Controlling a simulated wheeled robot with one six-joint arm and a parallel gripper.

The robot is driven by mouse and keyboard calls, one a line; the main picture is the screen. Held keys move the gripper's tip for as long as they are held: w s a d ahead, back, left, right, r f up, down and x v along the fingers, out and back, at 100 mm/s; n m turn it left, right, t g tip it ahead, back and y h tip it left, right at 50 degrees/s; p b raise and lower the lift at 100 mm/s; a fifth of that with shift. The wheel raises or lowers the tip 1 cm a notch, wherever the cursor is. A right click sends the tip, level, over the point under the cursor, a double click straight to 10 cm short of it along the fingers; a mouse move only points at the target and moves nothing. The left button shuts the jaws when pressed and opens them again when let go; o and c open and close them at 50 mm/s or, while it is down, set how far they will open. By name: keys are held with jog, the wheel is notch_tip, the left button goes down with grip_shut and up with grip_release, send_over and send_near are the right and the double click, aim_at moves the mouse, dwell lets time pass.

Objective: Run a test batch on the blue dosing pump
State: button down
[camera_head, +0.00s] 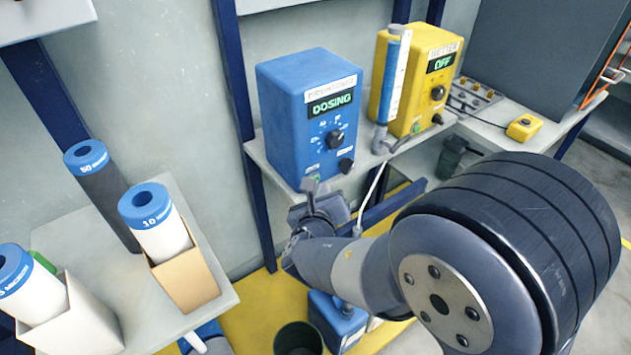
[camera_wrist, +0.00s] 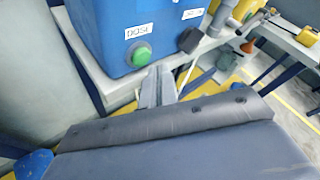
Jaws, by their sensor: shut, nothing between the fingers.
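The blue dosing pump (camera_head: 285,110) stands on a grey shelf, and its display (camera_head: 331,104) reads DOSING. It has a dial (camera_head: 335,137) and a black knob (camera_head: 346,165) on its front. In the wrist view, a green button (camera_wrist: 140,57) sits on the pump's lower front, under a label reading DOSE. My gripper (camera_wrist: 158,80) is shut and empty, just below and right of the green button; whether it touches the button I cannot tell. In the head view my gripper (camera_head: 310,188) is just below the pump's lower front edge.
A yellow unit (camera_head: 425,75) reading OFF stands right of the pump, behind a clear column with blue contents (camera_head: 390,75). A shelf at left holds several blue-capped cartridges (camera_head: 160,235). A dark bucket (camera_head: 298,338) and a blue container (camera_head: 335,318) are below. The yellow pendant (camera_head: 524,127) lies at right.

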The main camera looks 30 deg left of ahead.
jog(key=shift+s+d+b, duration=0.25)
jog(key=shift+s+d, duration=0.15)
jog(key=shift+d, duration=0.35)
jog(key=shift+s+d+b, duration=0.2)
jog(key=shift+s+d, duration=0.15)
jog(key=shift+d, duration=0.35)
jog(key=shift+s+d+b, duration=0.25)
jog(key=shift+s+d, duration=0.15)
jog(key=shift+d, duration=0.35)
jog(key=shift+a, duration=0.1)
jog(key=shift+s+d, duration=0.3)
jog(key=shift+d, duration=0.3)
jog(key=shift+s+d, duration=0.3)
jog(key=shift+d, duration=0.35)
jog(key=shift+s+d, duration=0.3)
jog(key=shift+d, duration=0.3)
jog(key=shift+w+a, duration=0.1)
jog(key=shift+a, duration=0.05)
